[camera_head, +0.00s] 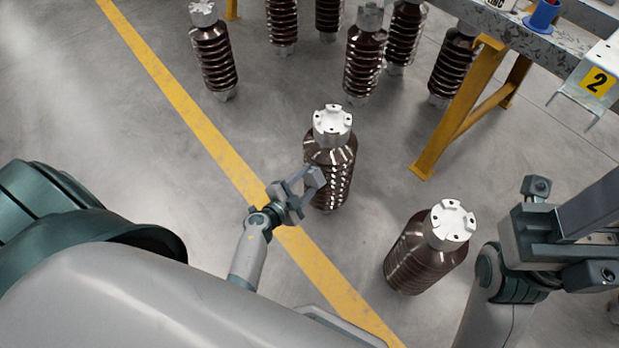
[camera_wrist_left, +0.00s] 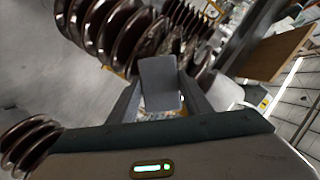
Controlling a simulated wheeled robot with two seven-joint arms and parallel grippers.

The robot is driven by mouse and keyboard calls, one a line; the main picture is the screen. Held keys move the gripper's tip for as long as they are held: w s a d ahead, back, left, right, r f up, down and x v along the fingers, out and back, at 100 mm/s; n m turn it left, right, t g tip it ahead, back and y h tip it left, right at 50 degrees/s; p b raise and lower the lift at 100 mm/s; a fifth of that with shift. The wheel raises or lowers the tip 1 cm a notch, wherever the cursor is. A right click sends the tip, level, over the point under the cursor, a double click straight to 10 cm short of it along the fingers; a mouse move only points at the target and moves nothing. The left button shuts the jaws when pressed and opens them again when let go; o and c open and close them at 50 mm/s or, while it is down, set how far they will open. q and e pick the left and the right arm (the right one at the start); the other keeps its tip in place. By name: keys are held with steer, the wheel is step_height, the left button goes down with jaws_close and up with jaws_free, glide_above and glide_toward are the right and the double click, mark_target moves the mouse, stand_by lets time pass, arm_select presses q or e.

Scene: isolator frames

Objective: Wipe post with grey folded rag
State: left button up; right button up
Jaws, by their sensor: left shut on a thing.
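The post is a brown ribbed insulator with a pale metal cap (camera_head: 332,126), upright on the floor near the middle of the head view. Its dark ribs (camera_wrist_left: 122,35) also show in the left wrist view. My left gripper (camera_head: 306,186) is at the post's left side and shut on the grey folded rag (camera_head: 316,177). The rag (camera_wrist_left: 160,82) lies between the fingers in the left wrist view, close to the ribs; I cannot tell whether it touches them. My right arm's end (camera_head: 545,238) is at the right edge, and its finger state is unclear.
Another brown insulator (camera_head: 425,250) stands at the lower right, close to my right arm. Several more insulators (camera_head: 365,60) stand behind. A table (camera_head: 545,35) with yellow legs (camera_head: 450,125) is at the upper right. A yellow floor line (camera_head: 180,95) crosses the open floor at left.

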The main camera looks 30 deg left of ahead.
arm_select(q)
steer(key=shift+s+a+p, duration=0.1)
steer(key=shift+s+a, duration=0.3)
steer(key=shift+s, duration=0.4)
steer(key=shift+s+a+p, duration=0.1)
steer(key=shift+s+a, duration=0.25)
steer(key=shift+s, duration=0.4)
steer(key=shift+s+a+p, duration=0.1)
steer(key=shift+s+a, duration=0.3)
steer(key=shift+s, duration=0.4)
steer(key=shift+s+a+p, duration=0.2)
steer(key=shift+s+a, duration=0.1)
steer(key=shift+s, duration=0.4)
steer(key=shift+s+a+p, duration=0.15)
steer(key=shift+s+a, duration=0.15)
steer(key=shift+s, duration=0.4)
